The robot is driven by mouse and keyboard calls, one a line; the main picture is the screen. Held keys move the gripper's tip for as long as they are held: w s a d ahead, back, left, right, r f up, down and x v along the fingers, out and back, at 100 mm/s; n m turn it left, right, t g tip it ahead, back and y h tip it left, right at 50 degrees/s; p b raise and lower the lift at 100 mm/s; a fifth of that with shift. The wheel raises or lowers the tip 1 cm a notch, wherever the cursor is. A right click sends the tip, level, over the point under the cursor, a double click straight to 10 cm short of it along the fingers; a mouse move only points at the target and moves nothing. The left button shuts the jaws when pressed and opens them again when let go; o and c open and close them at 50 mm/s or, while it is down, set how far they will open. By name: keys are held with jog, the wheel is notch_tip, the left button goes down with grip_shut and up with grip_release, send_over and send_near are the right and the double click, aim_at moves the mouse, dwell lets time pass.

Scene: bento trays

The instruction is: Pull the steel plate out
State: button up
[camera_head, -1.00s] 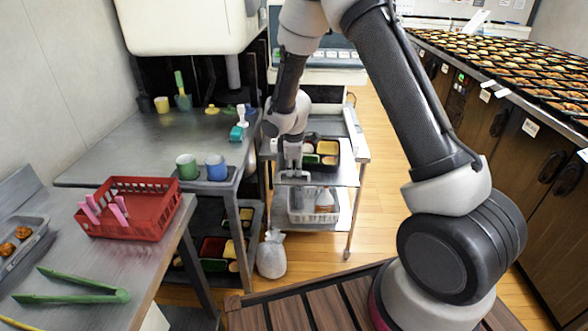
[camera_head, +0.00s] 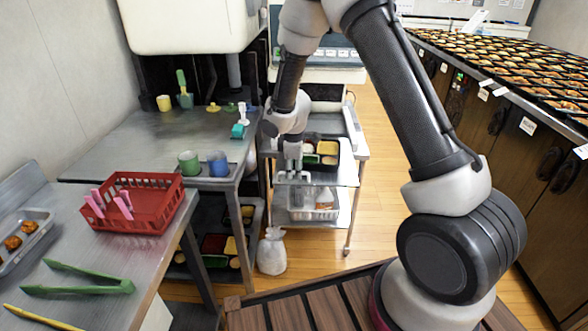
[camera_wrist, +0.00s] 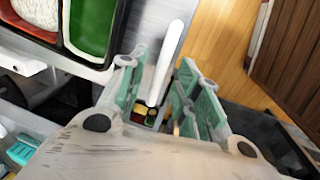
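The steel plate (camera_head: 342,177) lies as a flat shelf at the top of the steel cart, its front edge toward me, with a black bento tray (camera_head: 323,141) behind. My gripper (camera_head: 293,176) points down at the left part of the plate's front edge. In the wrist view, my gripper (camera_wrist: 163,92) has its green-padded fingers spread apart. A pale, bar-like edge (camera_wrist: 168,55) runs between them, with a gap visible on each side. It seems to be part of the plate or its handle. My gripper body hides its near end.
A lower cart shelf holds a grey basket (camera_head: 300,212). A white sack (camera_head: 272,252) stands on the floor beside the cart. At left, a steel table bears a red basket (camera_head: 150,222) and green tongs (camera_head: 80,289). Wooden floor (camera_head: 380,215) is clear right of the cart.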

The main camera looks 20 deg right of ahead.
notch_tip(320, 180, up, 12)
jog(key=s, duration=0.2)
jog(key=shift+a+f, duration=0.15)
jog(key=shift+a, duration=0.25)
jog(key=shift+s, duration=0.1)
jog(key=s+d+r+m, duration=0.4)
jog(key=s+d+r, duration=0.1)
jog(key=s, duration=0.5)
jog(key=s+d+r+m+t, duration=0.1)
jog(key=s+d+r+m, duration=0.4)
jog(key=s+r, duration=0.3)
jog(key=s+d+r+m+t, duration=0.1)
jog(key=s+d+r+m, duration=0.4)
jog(key=s, duration=0.9)
jog(key=shift+d+r+y, duration=0.3)
jog(key=shift+r, duration=0.4)
